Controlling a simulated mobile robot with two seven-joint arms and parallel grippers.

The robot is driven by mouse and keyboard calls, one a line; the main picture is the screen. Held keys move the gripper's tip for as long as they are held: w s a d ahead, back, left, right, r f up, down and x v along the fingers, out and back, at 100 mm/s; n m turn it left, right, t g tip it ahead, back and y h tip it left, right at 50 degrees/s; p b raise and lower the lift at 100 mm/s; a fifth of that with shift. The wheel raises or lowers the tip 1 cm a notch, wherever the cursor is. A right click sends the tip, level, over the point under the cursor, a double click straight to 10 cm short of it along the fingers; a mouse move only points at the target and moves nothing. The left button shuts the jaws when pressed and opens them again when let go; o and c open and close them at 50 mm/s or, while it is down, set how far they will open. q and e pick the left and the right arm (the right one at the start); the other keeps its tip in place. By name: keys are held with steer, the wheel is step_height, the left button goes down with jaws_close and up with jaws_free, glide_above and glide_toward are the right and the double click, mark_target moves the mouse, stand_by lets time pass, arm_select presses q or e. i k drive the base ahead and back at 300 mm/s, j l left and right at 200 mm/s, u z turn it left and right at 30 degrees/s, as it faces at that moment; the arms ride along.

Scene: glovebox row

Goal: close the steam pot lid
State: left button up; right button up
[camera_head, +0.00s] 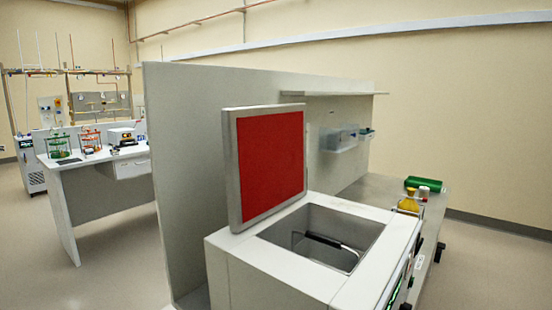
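The steam pot (275,264) is a white box at the lower centre, with a rectangular grey-walled opening in its top. Its lid (268,162) stands upright at the left edge of the opening, fully raised, with a red inner face and a grey metal frame. A dark, curved item with a light edge (330,243) shows inside the opening; I cannot tell what it is. Neither of my grippers is in view.
A tall grey partition (185,150) stands directly behind the pot. A grey bench (385,190) with a green cylinder (425,184) and a yellow item (409,202) lies to the right. A white table (75,175) with lab items stands at far left. Floor is clear at lower left.

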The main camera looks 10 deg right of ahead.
mark_target(264, 147)
steer(key=i+j+z, duration=0.3)
steer(key=j, duration=0.25)
steer(key=i+j+z, duration=0.35)
steer(key=j, duration=0.2)
steer(key=j+z, duration=0.3)
steer(key=j, duration=0.3)
steer(key=i+j+z, duration=0.15)
steer(key=j+z, duration=0.15)
steer(key=j, duration=0.4)
steer(key=j+z, duration=0.3)
steer(key=j, duration=0.4)
steer(key=i+j+z, duration=0.45)
steer(key=k+j, duration=0.05)
steer(key=k, duration=0.05)
